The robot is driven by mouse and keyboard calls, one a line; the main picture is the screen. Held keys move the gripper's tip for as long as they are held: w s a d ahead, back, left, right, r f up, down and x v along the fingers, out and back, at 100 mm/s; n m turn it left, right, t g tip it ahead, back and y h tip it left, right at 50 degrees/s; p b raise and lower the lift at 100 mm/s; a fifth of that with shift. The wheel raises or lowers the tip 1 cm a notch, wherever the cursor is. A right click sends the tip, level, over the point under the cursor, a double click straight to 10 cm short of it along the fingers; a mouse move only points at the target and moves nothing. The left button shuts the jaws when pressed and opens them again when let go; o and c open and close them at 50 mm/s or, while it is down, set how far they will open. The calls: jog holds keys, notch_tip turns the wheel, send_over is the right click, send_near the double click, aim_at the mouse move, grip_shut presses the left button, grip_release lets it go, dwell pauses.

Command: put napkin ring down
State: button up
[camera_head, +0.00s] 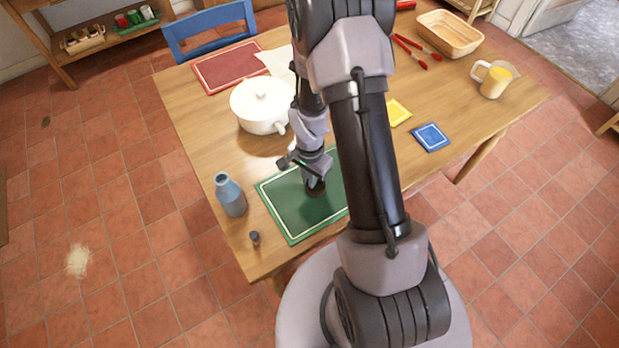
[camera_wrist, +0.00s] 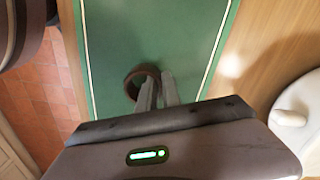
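The brown napkin ring (camera_wrist: 130,84) is at my fingertips over the green placemat (camera_wrist: 115,30) in the wrist view. My gripper (camera_wrist: 158,77) has its two fingers close together at the ring's right side, with the ring's wall appearing pinched between them. In the head view the ring (camera_head: 316,191) is a small dark shape below my gripper (camera_head: 314,181), over the green placemat (camera_head: 292,216) near the table's front. I cannot tell whether the ring touches the mat.
A blue bottle (camera_head: 231,196) and a small dark-topped item (camera_head: 255,238) stand left of the mat. Blue (camera_head: 431,137) and yellow (camera_head: 398,113) squares lie to the right. Bare wood (camera_head: 477,117) shows at right.

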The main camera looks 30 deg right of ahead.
jog(key=o, duration=0.4)
jog(key=shift+c, duration=0.2)
